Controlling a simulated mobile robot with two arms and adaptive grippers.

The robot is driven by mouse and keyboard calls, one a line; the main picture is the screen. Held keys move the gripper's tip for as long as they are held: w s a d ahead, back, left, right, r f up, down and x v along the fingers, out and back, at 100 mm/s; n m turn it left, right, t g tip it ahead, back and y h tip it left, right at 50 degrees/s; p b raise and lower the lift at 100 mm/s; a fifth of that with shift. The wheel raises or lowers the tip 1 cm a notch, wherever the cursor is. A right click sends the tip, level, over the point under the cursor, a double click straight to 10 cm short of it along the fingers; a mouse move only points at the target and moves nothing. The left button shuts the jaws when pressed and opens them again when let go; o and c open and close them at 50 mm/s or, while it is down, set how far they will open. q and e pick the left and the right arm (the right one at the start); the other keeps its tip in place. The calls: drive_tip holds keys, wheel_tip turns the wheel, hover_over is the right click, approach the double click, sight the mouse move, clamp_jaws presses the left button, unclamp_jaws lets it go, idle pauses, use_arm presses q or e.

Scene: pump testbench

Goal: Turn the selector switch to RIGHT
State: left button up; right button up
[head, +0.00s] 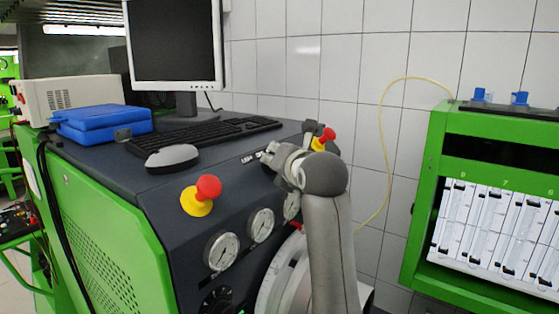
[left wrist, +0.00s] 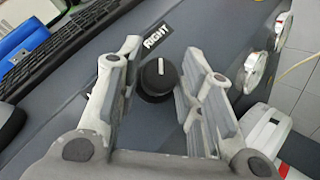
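The selector switch is a round black knob (left wrist: 156,82) with a white pointer mark, seen in the left wrist view on the dark sloped panel. The white mark points up in the picture. A black label reading RIGHT (left wrist: 157,39) is just beyond the knob. My left gripper (left wrist: 160,66) is open, with one finger on each side of the knob and visible gaps between. My right gripper is in neither view.
A red and yellow emergency button (head: 203,194) and pressure gauges (head: 221,251) are on the panel. Another red button (head: 326,136) is behind my gripper. A keyboard (head: 205,137), mouse (head: 172,157) and monitor (head: 175,45) stand on top. A green rack (head: 421,200) is at right.

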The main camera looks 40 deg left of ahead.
use_arm(q)
drive_tip(key=shift+o, duration=1)
wheel_tip(320, 180, up, 10)
drive_tip(key=shift+w+f, duration=0.1)
idle(0.4)
